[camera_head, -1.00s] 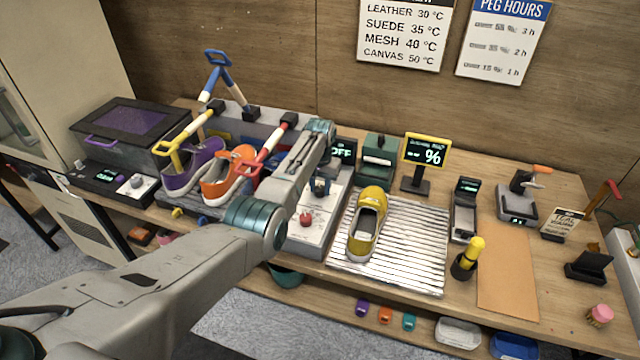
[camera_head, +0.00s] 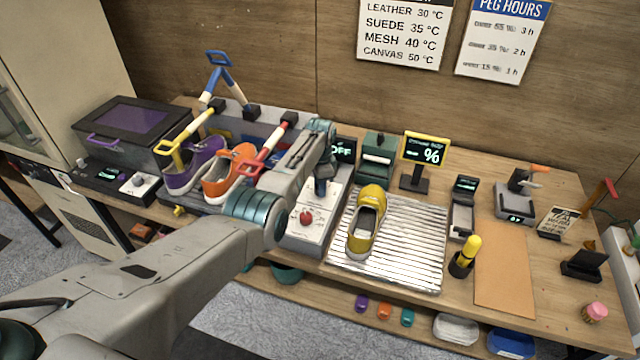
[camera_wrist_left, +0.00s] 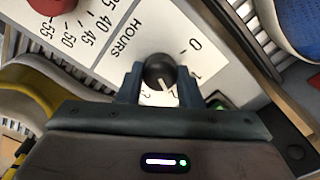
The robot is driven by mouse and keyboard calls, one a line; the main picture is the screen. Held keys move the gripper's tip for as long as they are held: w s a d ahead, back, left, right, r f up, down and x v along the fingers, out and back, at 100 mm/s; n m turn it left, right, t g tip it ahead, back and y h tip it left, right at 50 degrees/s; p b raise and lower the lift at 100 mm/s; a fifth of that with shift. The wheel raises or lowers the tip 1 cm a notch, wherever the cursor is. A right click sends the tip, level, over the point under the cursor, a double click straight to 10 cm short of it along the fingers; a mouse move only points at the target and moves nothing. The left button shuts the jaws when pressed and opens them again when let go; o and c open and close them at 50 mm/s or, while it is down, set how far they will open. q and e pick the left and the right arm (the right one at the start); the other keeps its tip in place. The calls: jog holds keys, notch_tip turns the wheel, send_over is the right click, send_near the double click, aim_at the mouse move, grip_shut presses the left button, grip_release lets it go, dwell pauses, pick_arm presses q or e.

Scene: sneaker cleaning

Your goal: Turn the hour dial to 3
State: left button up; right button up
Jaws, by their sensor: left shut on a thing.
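The black hour dial (camera_wrist_left: 159,71) shows in the left wrist view, on a white panel marked HOURS. Its white pointer line points toward the lower right of that picture, roughly between the marks 1 and 2; the exact reading is hard to tell. My left gripper (camera_wrist_left: 159,84) is shut on the dial, one finger on each side. In the head view my left gripper (camera_head: 321,186) points down at the back of the white control box (camera_head: 306,240) and hides the dial. My right gripper is not in view.
A red knob (camera_head: 306,217) sits on the same box, near the dial. A display reading OFF (camera_head: 343,149) stands behind. A yellow shoe (camera_head: 367,222) lies on the ridged rack (camera_head: 415,245) to the right. Purple and orange shoes stand left of my arm.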

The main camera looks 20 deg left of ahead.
pick_arm(q)
jog(key=m, duration=0.6)
jog(key=shift+w+r, duration=0.1)
jog(key=shift+r, duration=0.05)
jog(key=shift+m+p, duration=0.35)
jog(key=shift+m, duration=1.65)
jog(key=o, duration=1)
notch_tip(320, 180, up, 11)
jog(key=shift+f+b, duration=0.15)
jog(key=shift+b, duration=0.8)
